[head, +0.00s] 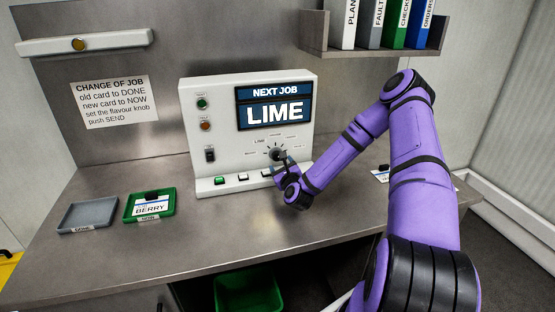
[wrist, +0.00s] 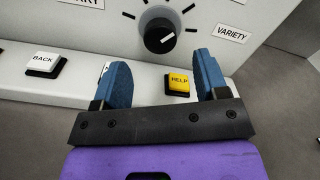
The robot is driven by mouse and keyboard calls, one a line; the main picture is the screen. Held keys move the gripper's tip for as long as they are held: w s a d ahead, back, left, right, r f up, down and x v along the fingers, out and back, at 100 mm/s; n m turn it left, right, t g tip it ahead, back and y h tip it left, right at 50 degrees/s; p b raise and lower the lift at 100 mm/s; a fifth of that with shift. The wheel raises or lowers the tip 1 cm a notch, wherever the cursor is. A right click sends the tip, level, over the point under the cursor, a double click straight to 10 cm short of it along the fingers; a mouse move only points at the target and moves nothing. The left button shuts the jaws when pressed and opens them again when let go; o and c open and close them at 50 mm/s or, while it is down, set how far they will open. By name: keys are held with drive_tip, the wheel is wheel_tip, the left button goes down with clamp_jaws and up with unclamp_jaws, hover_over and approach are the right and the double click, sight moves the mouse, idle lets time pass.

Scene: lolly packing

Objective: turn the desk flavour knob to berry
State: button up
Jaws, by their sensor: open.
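The dark flavour knob (head: 277,154) is on the white desk console (head: 215,150), in a ring of ticks and small labels. In the wrist view the knob (wrist: 159,33) is at the top centre. Its white mark slants to the upper right. A VARIETY label (wrist: 232,35) is to its right, and a label partly cut off by the frame is at upper left. My gripper (wrist: 160,70) is open, its blue fingers apart and empty, just below and in front of the knob. In the head view my gripper (head: 283,168) partly covers the knob's lower area.
The console screen (head: 274,107) reads NEXT JOB LIME. A yellow HELP button (wrist: 179,82) lies between my fingers in the wrist view, with a BACK button (wrist: 44,62) to the left. A green tray (head: 130,217) holds a BERRY card; a grey tray (head: 70,222) is beside it.

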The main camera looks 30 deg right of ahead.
sight(278, 158)
drive_tip(key=x, duration=0.5)
drive_tip(key=shift+w+d, duration=0.1)
drive_tip(key=shift+w, duration=0.3)
drive_tip(key=c, duration=0.9)
